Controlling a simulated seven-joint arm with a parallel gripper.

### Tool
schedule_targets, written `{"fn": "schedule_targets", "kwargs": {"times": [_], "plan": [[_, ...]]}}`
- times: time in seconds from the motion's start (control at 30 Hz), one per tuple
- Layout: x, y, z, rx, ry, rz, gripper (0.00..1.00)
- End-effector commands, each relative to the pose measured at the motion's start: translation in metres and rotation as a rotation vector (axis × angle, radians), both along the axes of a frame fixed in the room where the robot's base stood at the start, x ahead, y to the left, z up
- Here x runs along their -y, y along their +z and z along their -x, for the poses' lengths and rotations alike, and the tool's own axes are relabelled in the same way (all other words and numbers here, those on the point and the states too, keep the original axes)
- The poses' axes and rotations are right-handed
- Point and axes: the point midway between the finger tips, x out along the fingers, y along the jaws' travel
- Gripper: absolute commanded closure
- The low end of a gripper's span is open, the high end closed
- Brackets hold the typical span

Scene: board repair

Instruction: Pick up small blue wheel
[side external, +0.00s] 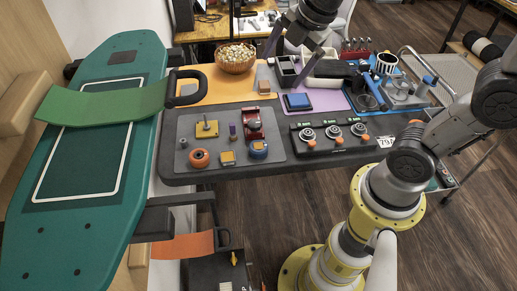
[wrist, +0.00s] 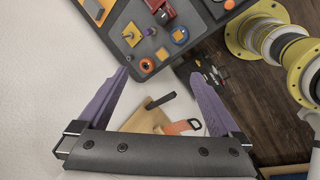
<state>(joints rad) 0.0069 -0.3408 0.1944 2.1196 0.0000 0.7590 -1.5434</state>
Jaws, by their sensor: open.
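The small blue wheel (side external: 258,149), with an orange centre, lies on the grey mat (side external: 223,113) in front of a red toy car (side external: 252,122). In the wrist view the blue wheel (wrist: 180,36) is near the top, beyond the fingertips and right of centre. An orange wheel (side external: 199,158) lies on the mat's front left part. My gripper (side external: 282,69) is raised at the top of the side view, well apart from the wheel. Its purple fingers are spread wide and empty; they also show in the wrist view (wrist: 158,74).
A yellow square block (side external: 227,158) sits between the wheels. A yellow pegged piece (side external: 206,128), a purple piece (side external: 232,130) and a grey cylinder (side external: 183,143) share the mat. A knob panel (side external: 333,135) is right of it. A wooden bowl (side external: 235,66) stands behind.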

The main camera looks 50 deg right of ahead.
Motion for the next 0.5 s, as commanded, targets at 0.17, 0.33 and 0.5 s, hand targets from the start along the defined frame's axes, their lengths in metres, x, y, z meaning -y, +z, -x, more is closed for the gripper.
{"fn": "schedule_targets", "kwargs": {"times": [0.17,0.33,0.5], "plan": [[0.002,-0.061,-0.053,-0.147,0.299,0.105,0.00],[0.004,-0.125,-0.076,-0.278,0.411,0.113,0.00],[0.005,-0.167,-0.073,-0.377,0.411,0.089,0.00]]}}
